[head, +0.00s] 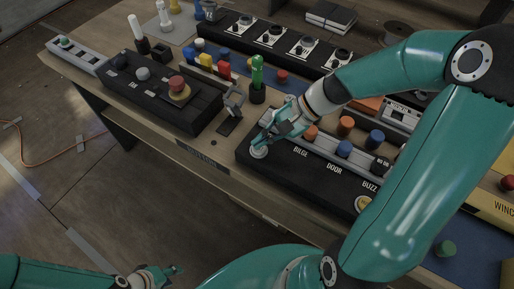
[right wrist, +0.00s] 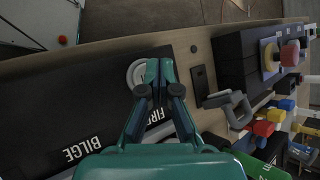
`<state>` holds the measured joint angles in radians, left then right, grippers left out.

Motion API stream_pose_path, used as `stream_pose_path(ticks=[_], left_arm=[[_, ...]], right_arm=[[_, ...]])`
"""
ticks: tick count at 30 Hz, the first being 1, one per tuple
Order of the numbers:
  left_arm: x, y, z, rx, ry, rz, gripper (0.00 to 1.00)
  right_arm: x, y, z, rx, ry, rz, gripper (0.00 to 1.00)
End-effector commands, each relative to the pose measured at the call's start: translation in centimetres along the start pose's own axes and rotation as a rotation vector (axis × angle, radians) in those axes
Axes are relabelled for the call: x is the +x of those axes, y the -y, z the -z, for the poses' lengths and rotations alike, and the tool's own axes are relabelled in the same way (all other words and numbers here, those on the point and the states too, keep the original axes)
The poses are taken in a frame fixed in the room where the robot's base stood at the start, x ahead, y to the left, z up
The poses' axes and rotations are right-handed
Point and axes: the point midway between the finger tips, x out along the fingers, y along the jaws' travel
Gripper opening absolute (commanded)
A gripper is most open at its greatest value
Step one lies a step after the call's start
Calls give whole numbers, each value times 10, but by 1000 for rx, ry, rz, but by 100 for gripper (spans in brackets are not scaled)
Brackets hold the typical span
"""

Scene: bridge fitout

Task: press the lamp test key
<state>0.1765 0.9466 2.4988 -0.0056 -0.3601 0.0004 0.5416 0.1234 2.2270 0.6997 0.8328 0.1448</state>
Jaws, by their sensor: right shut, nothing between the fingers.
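A long black panel (head: 300,178) on the bench has the labels BILGE, DOOR and BUZZ in the head view, and FIRE and BILGE in the right wrist view. A round white key (head: 258,153) sits at its left end; it also shows in the right wrist view (right wrist: 134,76), beside FIRE. No lamp test label is readable. My right gripper (head: 262,143) is shut and empty, its tips at the white key; in the right wrist view the tips (right wrist: 159,70) partly cover it. Whether they touch it, I cannot tell. My left gripper (head: 158,274) is low at the left, away from the bench.
Orange and blue knobs (head: 345,148) stand behind the labels, and a yellowish round key (head: 363,203) is near BUZZ. Left of the panel are a small grey stand (head: 233,101), a green upright item (head: 257,73) and a black box with a red mushroom button (head: 177,84).

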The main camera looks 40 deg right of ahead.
Motion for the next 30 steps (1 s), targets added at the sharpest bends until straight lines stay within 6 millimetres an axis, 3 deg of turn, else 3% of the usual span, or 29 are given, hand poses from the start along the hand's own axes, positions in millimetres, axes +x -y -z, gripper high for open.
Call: stream_pose_path(ticks=[30], left_arm=[[7,2,0,0,0,0,40]], right_arm=[[6,-2,4,-1,1,-1,0]])
